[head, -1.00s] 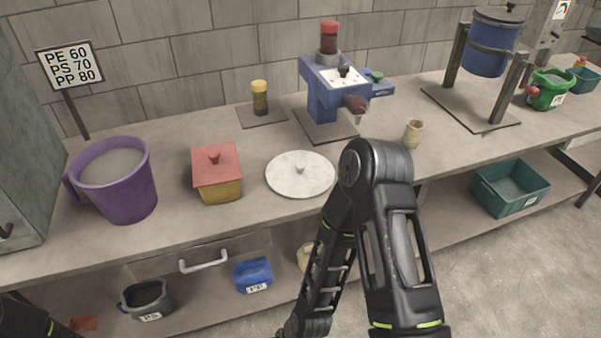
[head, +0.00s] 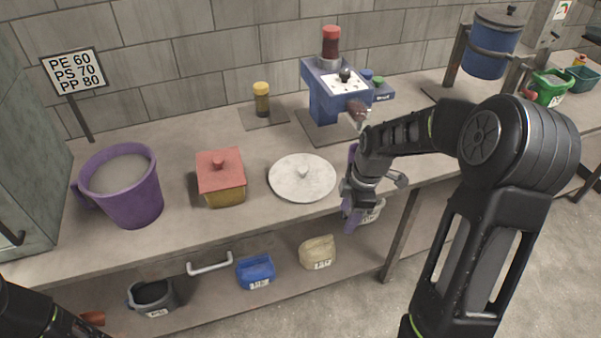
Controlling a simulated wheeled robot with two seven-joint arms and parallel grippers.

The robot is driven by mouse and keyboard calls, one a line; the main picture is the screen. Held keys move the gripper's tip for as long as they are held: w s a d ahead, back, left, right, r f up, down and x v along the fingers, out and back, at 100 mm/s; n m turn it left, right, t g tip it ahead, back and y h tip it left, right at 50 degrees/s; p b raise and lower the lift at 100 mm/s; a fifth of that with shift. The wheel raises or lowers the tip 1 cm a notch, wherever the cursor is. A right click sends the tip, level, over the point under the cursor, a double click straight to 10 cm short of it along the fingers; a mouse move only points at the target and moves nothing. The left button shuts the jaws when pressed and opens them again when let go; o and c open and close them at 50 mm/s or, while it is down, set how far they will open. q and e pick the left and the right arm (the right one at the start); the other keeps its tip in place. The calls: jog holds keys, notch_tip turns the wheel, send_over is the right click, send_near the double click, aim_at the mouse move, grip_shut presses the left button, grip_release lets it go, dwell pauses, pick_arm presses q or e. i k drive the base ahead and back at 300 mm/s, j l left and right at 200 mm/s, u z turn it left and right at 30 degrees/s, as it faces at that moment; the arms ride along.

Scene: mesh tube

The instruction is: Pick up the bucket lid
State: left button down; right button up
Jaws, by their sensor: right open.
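The bucket lid, a round pale white disc with a small knob (head: 290,184), lies flat on the workbench near its front edge. The purple bucket (head: 134,201) stands upright at the left of the bench and looks filled with something grey. My right gripper (head: 350,190) is just right of the lid, near the bench's front edge. Its two purple fingers are spread apart, with nothing between them. I cannot tell whether a finger touches the lid's rim. Only a dark part of my left arm shows at the lower left; its gripper cannot be made out.
A red-topped yellow box (head: 222,179) stands left of the lid. A blue machine (head: 324,106) and a yellow-capped jar (head: 262,100) stand behind. A blue drum (head: 489,52) is at the back right. Bins, including a blue one (head: 256,271), sit on the lower shelf.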

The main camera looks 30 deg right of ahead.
aim_at(298, 178)
jog(key=i, duration=0.9)
